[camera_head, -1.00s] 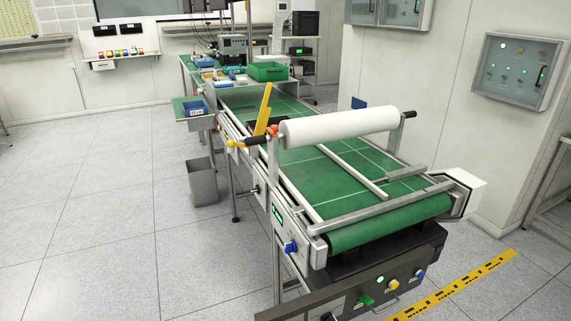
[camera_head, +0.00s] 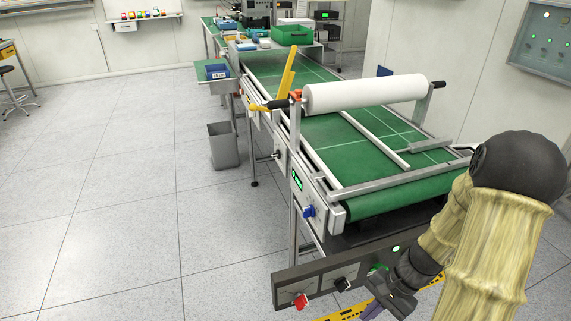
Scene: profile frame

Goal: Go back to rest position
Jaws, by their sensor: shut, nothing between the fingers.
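My gripper (camera_head: 378,303) is at the bottom right of the head view, low in front of the dark control panel (camera_head: 318,277) at the machine's near end. My arm, in a yellowish sleeve, comes in from the right and covers the panel's right part. The gripper is small and dark here, and its fingers are partly cut off by the bottom edge. It is shut, with nothing seen held. A green switch (camera_head: 379,268) shows just above it. A black knob (camera_head: 343,284) and a red knob (camera_head: 301,301) are to its left.
A green conveyor (camera_head: 380,150) with a white roll (camera_head: 365,94) above it fills the middle right. A grey bin (camera_head: 223,146) stands on the floor beside it. The tiled floor (camera_head: 110,190) at left is clear. A wall cabinet (camera_head: 543,45) hangs at the upper right.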

